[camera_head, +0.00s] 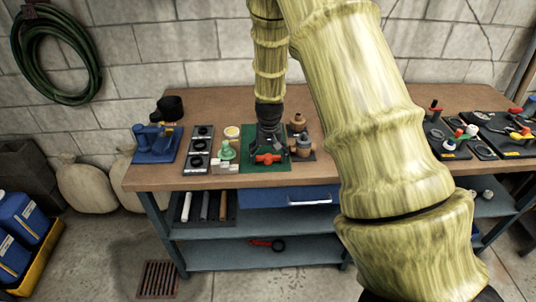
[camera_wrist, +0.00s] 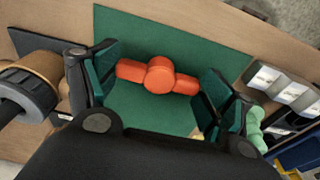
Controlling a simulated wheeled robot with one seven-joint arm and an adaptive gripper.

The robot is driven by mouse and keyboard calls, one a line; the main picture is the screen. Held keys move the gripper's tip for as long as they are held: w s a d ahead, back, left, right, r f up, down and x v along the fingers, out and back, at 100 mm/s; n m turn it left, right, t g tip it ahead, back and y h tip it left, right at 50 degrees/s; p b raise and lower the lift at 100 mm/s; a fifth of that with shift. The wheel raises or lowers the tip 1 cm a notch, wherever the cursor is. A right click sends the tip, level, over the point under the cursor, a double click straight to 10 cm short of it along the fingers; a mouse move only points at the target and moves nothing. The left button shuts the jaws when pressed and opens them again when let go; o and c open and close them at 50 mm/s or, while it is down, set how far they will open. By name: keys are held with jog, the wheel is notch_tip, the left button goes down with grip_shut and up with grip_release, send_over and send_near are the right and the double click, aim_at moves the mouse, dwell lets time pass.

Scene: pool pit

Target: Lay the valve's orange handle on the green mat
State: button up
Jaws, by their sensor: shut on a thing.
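The orange handle (camera_head: 268,159) is a bar with a round hub in its middle. It is over the front part of the green mat (camera_head: 254,178), and it also shows in the wrist view (camera_wrist: 159,75) above the mat (camera_wrist: 200,48). My gripper (camera_head: 268,148) points down over the mat. Its two fingers are shut on the handle's ends, as the wrist view (camera_wrist: 160,82) shows. I cannot tell whether the handle touches the mat. A brass valve body (camera_head: 301,140) stands just right of the mat; it shows at the left of the wrist view (camera_wrist: 38,72).
A green fitting (camera_head: 226,151) and white blocks (camera_head: 224,167) stand left of the mat. A dark panel with round holes (camera_head: 199,148) and a blue vise (camera_head: 153,146) are farther left. Bare workbench (camera_head: 215,110) lies behind the mat.

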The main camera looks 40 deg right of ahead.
jog(key=shift+f, duration=0.15)
jog(key=o, duration=0.8)
jog(key=r, duration=0.4)
jog(key=s+r+b, duration=0.1)
jog(key=r, duration=0.3)
jog(key=r+b, duration=0.1)
jog(key=r, duration=0.3)
jog(key=shift+s+a+r, duration=0.15)
jog(key=shift+s+a, duration=0.05)
jog(key=shift+a, duration=0.2)
